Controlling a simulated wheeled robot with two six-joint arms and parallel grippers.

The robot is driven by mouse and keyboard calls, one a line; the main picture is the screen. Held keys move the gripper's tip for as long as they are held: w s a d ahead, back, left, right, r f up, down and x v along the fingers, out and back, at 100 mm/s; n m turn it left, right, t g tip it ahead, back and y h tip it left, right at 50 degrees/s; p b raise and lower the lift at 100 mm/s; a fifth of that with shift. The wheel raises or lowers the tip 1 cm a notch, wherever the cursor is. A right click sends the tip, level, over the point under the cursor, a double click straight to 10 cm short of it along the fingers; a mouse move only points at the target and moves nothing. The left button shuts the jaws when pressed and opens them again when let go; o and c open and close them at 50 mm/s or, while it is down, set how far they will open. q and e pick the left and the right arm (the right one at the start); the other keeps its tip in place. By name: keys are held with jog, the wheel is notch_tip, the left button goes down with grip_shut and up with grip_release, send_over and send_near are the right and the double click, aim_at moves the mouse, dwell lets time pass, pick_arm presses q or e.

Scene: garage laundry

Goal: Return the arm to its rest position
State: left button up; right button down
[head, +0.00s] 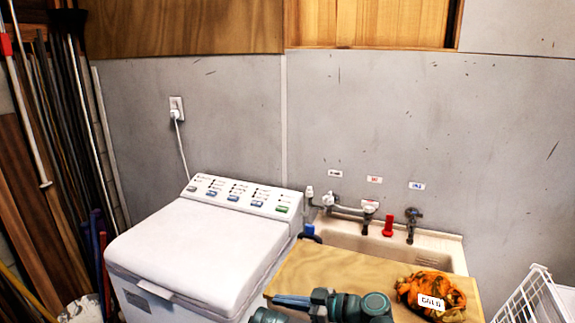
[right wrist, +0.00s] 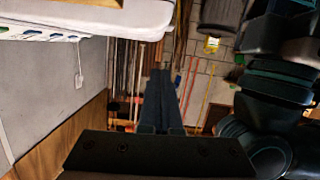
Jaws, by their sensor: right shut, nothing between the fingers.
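My right gripper (head: 280,299) is low in the head view, in front of the wooden board, with its fingers pointing left toward the washing machine. Its arm comes in from the bottom edge. In the right wrist view its two dark fingers (right wrist: 160,80) lie together, shut with nothing between them. My left gripper is not in view.
A white washing machine (head: 190,250) stands left of a sink (head: 340,238) with taps. A wooden board (head: 310,268) lies across the sink's front, holding an orange patterned cloth (head: 430,290) with a label. A white wire basket (head: 535,300) is at right. Poles (head: 85,130) lean at left.

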jog(key=s+d+f+m+g+h, duration=0.2)
jog(key=d+f+m+h, duration=0.1)
jog(key=f, duration=0.3)
jog(key=s+d+f+m+g+h, duration=0.1)
jog(key=d+f+m+h, duration=0.1)
jog(key=f+m+h, duration=0.3)
jog(key=s+d+f+m+g+h, duration=0.25)
jog(key=d+f+m+h, duration=0.3)
jog(key=d, duration=0.65)
jog(key=s+a+r+n+p, duration=0.1)
jog(key=s+a+r+p, duration=0.1)
jog(key=a, duration=0.3)
jog(key=s+a+r+n+h+p, duration=0.1)
jog(key=s+a+r+n+p, duration=0.1)
jog(key=s+a, duration=0.2)
jog(key=shift+s+a+r+g, duration=0.25)
jog(key=shift+a+g, duration=0.2)
jog(key=shift+a, duration=0.35)
